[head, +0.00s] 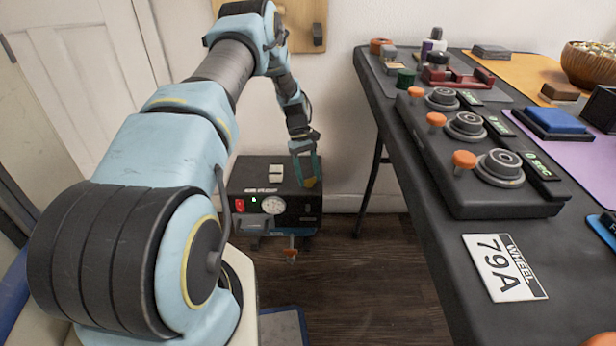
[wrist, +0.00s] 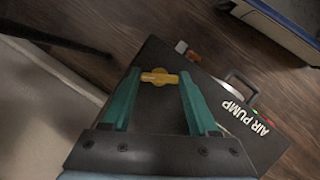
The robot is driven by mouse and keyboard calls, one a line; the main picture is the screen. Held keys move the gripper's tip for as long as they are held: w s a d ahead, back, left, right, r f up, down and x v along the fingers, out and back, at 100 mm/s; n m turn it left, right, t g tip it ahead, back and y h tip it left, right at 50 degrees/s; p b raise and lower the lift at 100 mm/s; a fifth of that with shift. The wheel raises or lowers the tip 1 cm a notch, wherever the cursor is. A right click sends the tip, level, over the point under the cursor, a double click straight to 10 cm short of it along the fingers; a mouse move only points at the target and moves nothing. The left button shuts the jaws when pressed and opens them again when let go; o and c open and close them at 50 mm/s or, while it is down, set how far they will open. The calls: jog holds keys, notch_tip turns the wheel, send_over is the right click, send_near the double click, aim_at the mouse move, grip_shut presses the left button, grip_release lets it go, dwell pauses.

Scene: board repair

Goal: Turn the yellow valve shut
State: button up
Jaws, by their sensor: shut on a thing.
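The yellow valve (wrist: 158,77) is a small bar-shaped handle with a round middle, on top of the black air pump (wrist: 258,150) near its edge. My gripper (wrist: 159,80) has a green finger at each end of the handle, and the fingers are shut on it. The handle lies straight across between the fingertips. In the head view, my gripper (head: 306,168) reaches down to the right side of the pump (head: 250,187), and a bit of the yellow valve (head: 311,183) shows by the fingertips. The valve's stem is hidden below the handle.
The pump's front has a round gauge (head: 273,205) and a red switch (head: 240,205). An orange-handled part (head: 290,253) shows below it. The black table (head: 440,270) stands to the right with several orange-knobbed dials. The wooden floor (head: 350,270) in front is clear.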

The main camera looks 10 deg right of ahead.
jog(key=m+y, duration=0.2)
jog(key=m, duration=0.4)
jog(key=shift+d+b, duration=0.15)
jog(key=shift+b, duration=0.2)
jog(key=shift+y, duration=0.3)
jog(key=o, duration=1.4)
jog(key=v, duration=0.7)
jog(key=shift+w+r+p, duration=0.15)
jog(key=shift+r+p, duration=0.1)
jog(key=shift+p, duration=0.15)
